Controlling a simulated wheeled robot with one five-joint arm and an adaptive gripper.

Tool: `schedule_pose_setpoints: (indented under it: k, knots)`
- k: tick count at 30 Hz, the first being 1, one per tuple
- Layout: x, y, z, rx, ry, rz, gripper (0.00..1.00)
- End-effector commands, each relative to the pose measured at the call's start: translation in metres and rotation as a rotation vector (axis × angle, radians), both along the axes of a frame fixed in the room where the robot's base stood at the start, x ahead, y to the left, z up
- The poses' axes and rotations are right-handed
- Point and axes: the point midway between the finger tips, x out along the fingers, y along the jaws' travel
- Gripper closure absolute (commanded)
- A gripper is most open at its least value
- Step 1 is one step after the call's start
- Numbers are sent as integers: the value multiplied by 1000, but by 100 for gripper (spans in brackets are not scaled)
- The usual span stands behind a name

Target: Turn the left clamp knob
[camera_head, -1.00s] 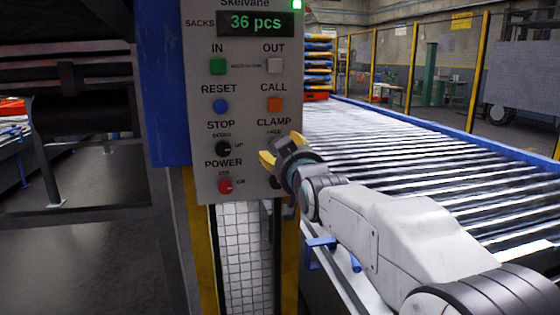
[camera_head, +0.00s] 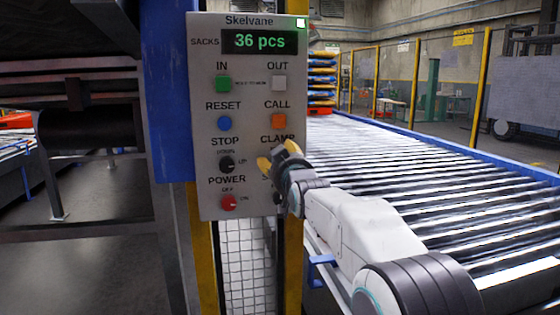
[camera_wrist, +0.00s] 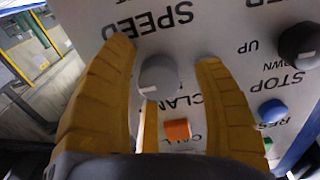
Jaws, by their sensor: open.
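The grey clamp knob (camera_wrist: 160,75) shows in the wrist view, which sees the panel upside down. It sits by the CLAMP label, with a small pale mark on its edge. My gripper (camera_wrist: 164,55) is open, with one yellow finger on each side of the knob and gaps visible between. Only one clamp knob shows. The control panel (camera_head: 247,195) reads 36 pcs.
A black knob (camera_head: 227,163) under STOP and a red power knob (camera_head: 228,202) are left of my gripper. An orange CALL button (camera_head: 278,121) is just above it, a blue RESET button (camera_head: 224,123) upper left. A roller conveyor (camera_head: 400,160) runs along the right.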

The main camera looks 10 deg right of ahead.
Motion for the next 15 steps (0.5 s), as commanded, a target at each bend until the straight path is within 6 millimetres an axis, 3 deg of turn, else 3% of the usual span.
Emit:
schedule_pose_setpoints:
  k: [9,15]
  knots:
    - [1,0,0,0,1,0,39]
    - [1,0,0,0,1,0,56]
